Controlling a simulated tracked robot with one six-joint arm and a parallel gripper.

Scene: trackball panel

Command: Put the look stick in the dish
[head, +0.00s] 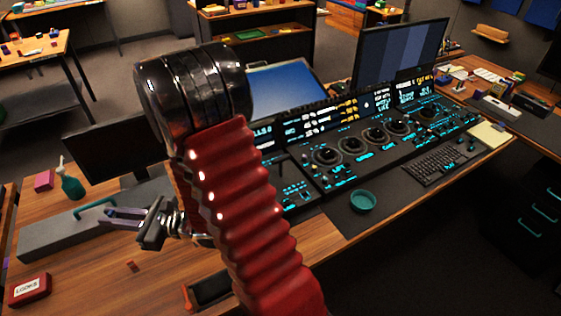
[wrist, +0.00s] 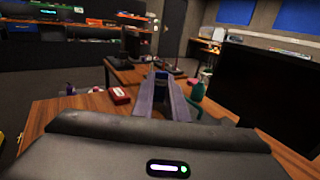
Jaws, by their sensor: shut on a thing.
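My gripper (head: 103,215) reaches left over the wooden desk, above a long grey case. Its fingers also show in the wrist view (wrist: 160,92), shut on a small dark blue piece (wrist: 157,88), which seems to be the look stick. In the head view I cannot make out the held piece clearly. The dish (head: 363,201) is a small round teal bowl on the dark mat in front of the console, well to the right of my gripper. Its inside looks empty.
A red box marked LOOKS (head: 29,290) lies at the desk's left front. A green spray bottle (head: 70,183) and a dark monitor (head: 112,150) stand behind the grey case (head: 50,235). The control console (head: 375,140) and keyboard (head: 440,167) lie behind and right of the dish.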

